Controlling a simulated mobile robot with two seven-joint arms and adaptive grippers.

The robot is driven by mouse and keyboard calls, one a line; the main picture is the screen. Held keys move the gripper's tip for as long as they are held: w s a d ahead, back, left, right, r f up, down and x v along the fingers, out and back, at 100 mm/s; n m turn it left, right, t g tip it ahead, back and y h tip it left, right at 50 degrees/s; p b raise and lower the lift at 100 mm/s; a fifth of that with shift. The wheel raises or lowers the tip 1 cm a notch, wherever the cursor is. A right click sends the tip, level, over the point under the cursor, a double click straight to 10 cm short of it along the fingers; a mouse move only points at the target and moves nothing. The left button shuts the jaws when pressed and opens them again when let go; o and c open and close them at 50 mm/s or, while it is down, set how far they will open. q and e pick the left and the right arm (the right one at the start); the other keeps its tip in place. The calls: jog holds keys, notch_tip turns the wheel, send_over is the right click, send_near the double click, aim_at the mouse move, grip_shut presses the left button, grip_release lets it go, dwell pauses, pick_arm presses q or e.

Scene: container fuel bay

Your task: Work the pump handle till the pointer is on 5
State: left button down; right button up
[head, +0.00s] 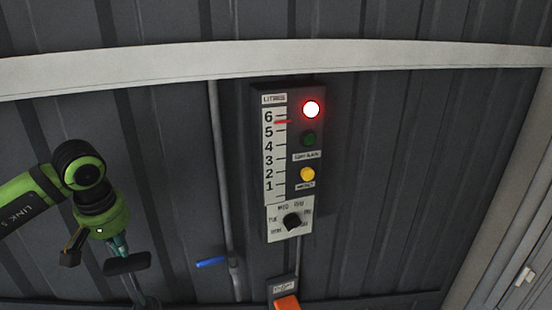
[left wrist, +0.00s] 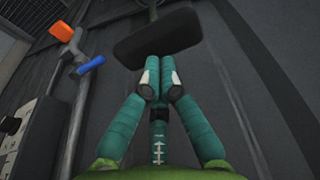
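The gauge (head: 274,150) on the wall panel has a LITRES scale. Its red pointer (head: 284,122) stands between 5 and 6. A dark bar (left wrist: 160,38), which looks like the pump handle, lies just beyond my left fingertips in the left wrist view. The dark bar (head: 127,263) also crosses in front of the teal fingers in the head view. My left gripper (left wrist: 157,72) has its fingertips together, overlapping the bar's near edge; I cannot tell whether they touch it. The left gripper (head: 126,270) is at lower left in the head view. My right gripper is out of view.
On the panel, a red lamp (head: 311,109) glows above a dark green one (head: 309,138) and a yellow one (head: 307,174). Below is a black dial knob (head: 292,221). A blue lever (head: 210,262) and an orange part (head: 287,303) are right of the gripper.

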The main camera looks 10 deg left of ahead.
aim_at(135, 286)
pick_arm(q)
notch_tip(135, 286, down, 13)
jog(key=b, duration=0.9)
jog(key=shift+s+d+b, duration=0.1)
jog(key=shift+s+b, duration=0.05)
jog(key=shift+b, duration=0.2)
notch_tip(135, 286, up, 13)
jog(key=p, duration=1)
jog(key=shift+r, duration=0.1)
notch_tip(135, 286, down, 4)
jog(key=b, duration=0.2)
jog(key=shift+r+b, duration=0.25)
jog(key=shift+b, duration=0.05)
notch_tip(135, 286, down, 9)
jog(key=b, duration=0.7)
jog(key=shift+f, duration=0.2)
notch_tip(135, 286, up, 13)
jog(key=p, duration=1)
jog(key=shift+f, duration=0.1)
